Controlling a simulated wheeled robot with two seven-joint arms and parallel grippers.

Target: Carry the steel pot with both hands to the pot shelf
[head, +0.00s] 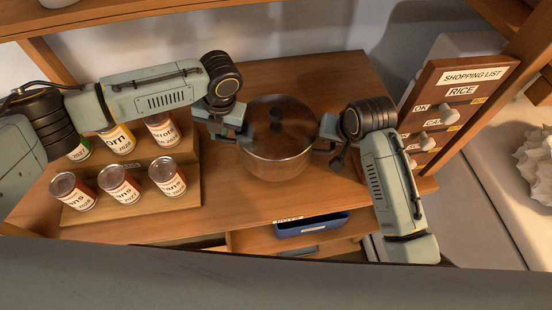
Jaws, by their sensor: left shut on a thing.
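The steel pot (278,150) is in the middle of the head view, over the wooden counter, upright with its lid and dark knob on top. My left gripper (233,128) comes from the left and is shut on the pot's left handle, which it mostly hides. My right gripper (328,140) is at the pot's right side, close to where the right handle is. Its fingers are small and partly hidden, so I cannot tell whether they grip. I cannot tell whether the pot touches the counter. Which board is the pot shelf is not clear.
Several labelled cans (120,185) stand on a stepped wooden rack (140,212) at left. A shopping list board (445,100) with knobs stands at right. A blue tray (312,226) sits in an open drawer below the front edge. The counter behind the pot (315,75) is clear.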

